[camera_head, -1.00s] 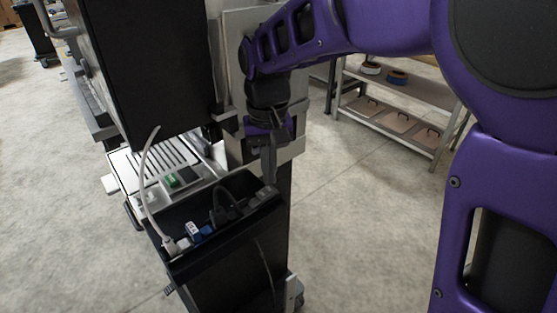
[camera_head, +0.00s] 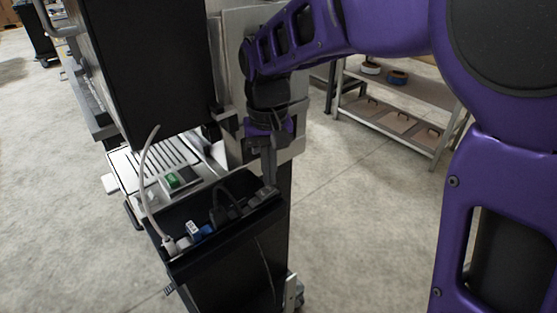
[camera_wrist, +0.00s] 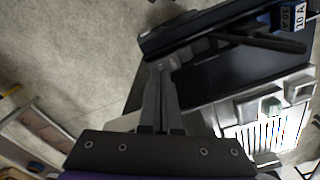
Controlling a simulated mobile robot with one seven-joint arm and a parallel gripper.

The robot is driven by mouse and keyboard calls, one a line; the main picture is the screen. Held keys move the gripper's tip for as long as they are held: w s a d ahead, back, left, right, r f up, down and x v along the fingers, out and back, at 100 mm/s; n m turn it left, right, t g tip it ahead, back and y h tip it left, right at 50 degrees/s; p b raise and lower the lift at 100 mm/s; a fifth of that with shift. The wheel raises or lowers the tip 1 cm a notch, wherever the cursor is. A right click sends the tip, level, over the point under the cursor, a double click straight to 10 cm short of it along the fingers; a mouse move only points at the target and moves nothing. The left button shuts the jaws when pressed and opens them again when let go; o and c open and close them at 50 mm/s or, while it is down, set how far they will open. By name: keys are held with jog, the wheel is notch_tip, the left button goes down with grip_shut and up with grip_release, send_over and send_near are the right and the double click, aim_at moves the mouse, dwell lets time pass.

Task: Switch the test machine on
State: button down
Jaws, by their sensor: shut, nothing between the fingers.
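The test machine looks to be the tall black cabinet (camera_head: 150,70) with a slatted pale shelf and a black tray (camera_head: 215,245) at its near end. In the tray are a white plug with a pale cable (camera_head: 170,245), a blue-and-white block (camera_head: 196,231), a black cable plug (camera_head: 226,212) and a grey block (camera_head: 264,194) at the right end. My gripper (camera_head: 268,184) is shut and empty, pointing down at the grey block; I cannot tell whether it touches. In the wrist view, the shut fingertips (camera_wrist: 160,68) are by the tray's end.
A small panel with a green part (camera_head: 176,181) sits on the pale shelf behind the tray. A low metal rack (camera_head: 400,100) with spools and flat brown pieces stands at the back right. The concrete floor between is clear.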

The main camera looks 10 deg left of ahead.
aim_at(270, 188)
jog(key=shift+f, duration=0.8)
dwell(0.4)
notch_tip(270, 188, up, 7)
jog(key=p, duration=0.5)
jog(key=shift+p, duration=0.4)
jog(key=shift+w, duration=0.1)
